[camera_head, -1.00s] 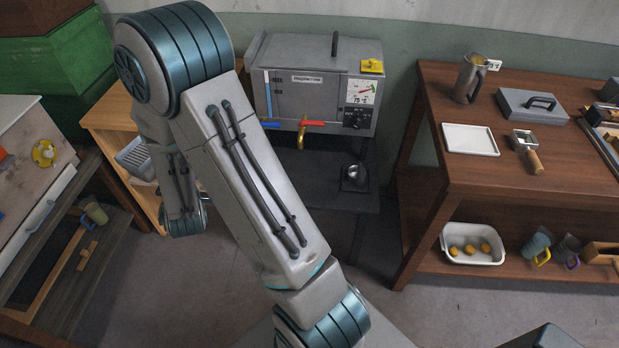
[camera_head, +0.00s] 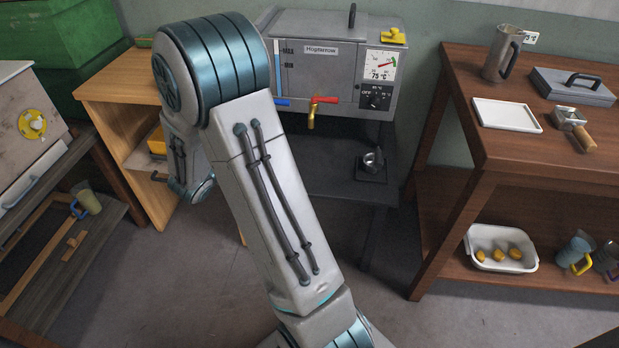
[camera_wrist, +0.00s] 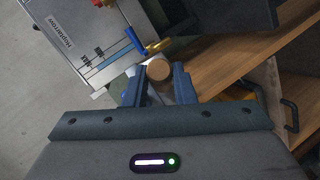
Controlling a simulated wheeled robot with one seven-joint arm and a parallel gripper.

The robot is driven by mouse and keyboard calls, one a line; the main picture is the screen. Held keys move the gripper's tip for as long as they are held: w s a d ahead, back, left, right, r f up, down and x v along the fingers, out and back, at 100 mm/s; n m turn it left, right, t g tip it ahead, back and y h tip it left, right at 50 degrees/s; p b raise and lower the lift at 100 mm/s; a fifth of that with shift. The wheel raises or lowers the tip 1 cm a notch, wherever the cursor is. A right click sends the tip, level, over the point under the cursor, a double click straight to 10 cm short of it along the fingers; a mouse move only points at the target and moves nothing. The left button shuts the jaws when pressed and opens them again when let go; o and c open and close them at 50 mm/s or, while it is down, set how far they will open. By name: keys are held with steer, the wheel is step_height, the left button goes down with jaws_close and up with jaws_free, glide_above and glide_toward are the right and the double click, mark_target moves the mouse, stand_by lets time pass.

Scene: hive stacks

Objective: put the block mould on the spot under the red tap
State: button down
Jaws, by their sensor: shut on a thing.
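The red tap (camera_head: 324,100) has a red lever and a brass spout, on the front of a grey heater tank (camera_head: 330,60). Below it is a dark stand (camera_head: 335,180); my arm hides part of its top, so I cannot make out a marked spot. In the wrist view the red tap is at the top edge. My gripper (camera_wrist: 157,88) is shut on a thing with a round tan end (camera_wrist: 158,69). The rest of that thing is hidden, so I cannot tell its shape. In the head view my gripper is behind my arm.
A small metal cup (camera_head: 372,161) stands on the right of the dark stand. A blue tap (camera_head: 285,101) is left of the red one. A wooden shelf (camera_head: 112,88) is at left. A red-brown table (camera_head: 510,150) at right bears a white tray (camera_head: 507,115) and a wooden-handled tool (camera_head: 585,138).

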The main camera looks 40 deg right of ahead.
steer(key=s+d+f+m+g+h+b, duration=0.1)
steer(key=s+d+f+m+g+b, duration=0.25)
steer(key=f+b, duration=0.3)
steer(key=s+d+f+m+g+h+b, duration=0.1)
steer(key=s+d+f+m+g+b, duration=0.2)
steer(key=d+f+g+b, duration=0.3)
steer(key=d+r+t, duration=0.2)
steer(key=d+r, duration=0.1)
steer(key=d, duration=0.2)
step_height(320, 180, down, 10)
steer(key=b, duration=0.3)
steer(key=shift+d, duration=0.15)
steer(key=shift+w+f+b, duration=0.1)
steer(key=shift+b, duration=0.25)
steer(key=c, duration=1.5)
jaws_free()
